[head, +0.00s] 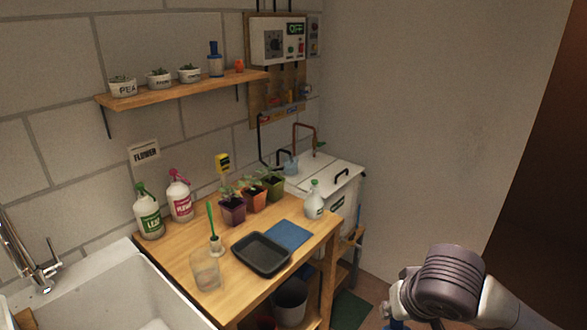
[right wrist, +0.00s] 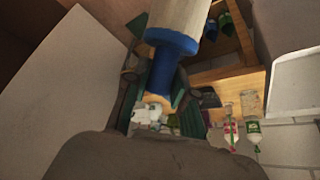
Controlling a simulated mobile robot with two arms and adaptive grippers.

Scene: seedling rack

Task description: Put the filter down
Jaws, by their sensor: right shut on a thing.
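The filter, a pale cylinder with a blue flanged end (right wrist: 176,38), fills the upper middle of the right wrist view. My right gripper (right wrist: 160,78) is shut on its narrow blue neck, with a dark finger on either side. In the head view my right wrist (head: 440,285) is at the lower right, out past the bench's right end. Only a small blue bit shows by it there, and the rest of the filter is hidden or out of frame. My left gripper is in neither view.
The wooden bench (head: 182,262) holds a black tray (head: 262,254), a blue mat (head: 287,235), several potted seedlings and spray bottles. A white tank (head: 325,172) stands behind its right end. A wall shelf (head: 180,88) holds small pots and a blue cylinder (head: 215,62). A sink (head: 95,290) is at left.

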